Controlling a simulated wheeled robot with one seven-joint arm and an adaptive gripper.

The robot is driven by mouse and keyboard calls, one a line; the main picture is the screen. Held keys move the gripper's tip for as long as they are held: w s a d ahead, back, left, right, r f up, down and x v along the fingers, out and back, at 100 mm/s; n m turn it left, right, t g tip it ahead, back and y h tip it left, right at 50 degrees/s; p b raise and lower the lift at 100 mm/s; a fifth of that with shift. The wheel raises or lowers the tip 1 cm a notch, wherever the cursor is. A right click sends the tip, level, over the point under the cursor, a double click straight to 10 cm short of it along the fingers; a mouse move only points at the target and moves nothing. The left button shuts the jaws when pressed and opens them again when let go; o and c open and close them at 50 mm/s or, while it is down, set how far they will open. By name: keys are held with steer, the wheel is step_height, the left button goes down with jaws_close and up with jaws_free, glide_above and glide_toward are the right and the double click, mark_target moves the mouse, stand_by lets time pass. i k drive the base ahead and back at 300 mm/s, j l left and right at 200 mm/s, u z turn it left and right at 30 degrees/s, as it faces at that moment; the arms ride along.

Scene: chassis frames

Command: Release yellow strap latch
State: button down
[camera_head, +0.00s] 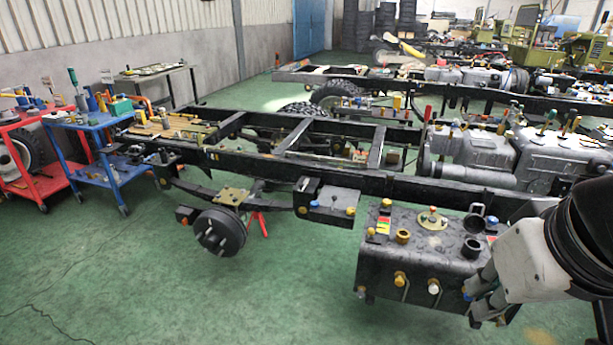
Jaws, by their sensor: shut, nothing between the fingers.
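The dark grey tank (385,262) is at the lower right, fixed beside the chassis frame. It carries several yellow fittings, including a yellow knob (400,278) on its front face, a yellow cap (403,236) and a yellow round plate (433,219) on top. I cannot tell which yellow part is the strap latch. My gripper (474,303) is shut and empty at the right end of the tank, its fingers pointing left and down. It covers part of the tank's right end. I cannot tell whether it touches the tank.
The black chassis frame (255,163) runs across the middle, with a wheel hub (219,231) and a small box (333,202) on its near side. A blue cart (103,165) and a red cart (32,160) stand at the left. The green floor in front is clear.

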mark_target(370, 231)
steer(key=i+j+u, duration=0.5)
steer(key=i+j, duration=0.3)
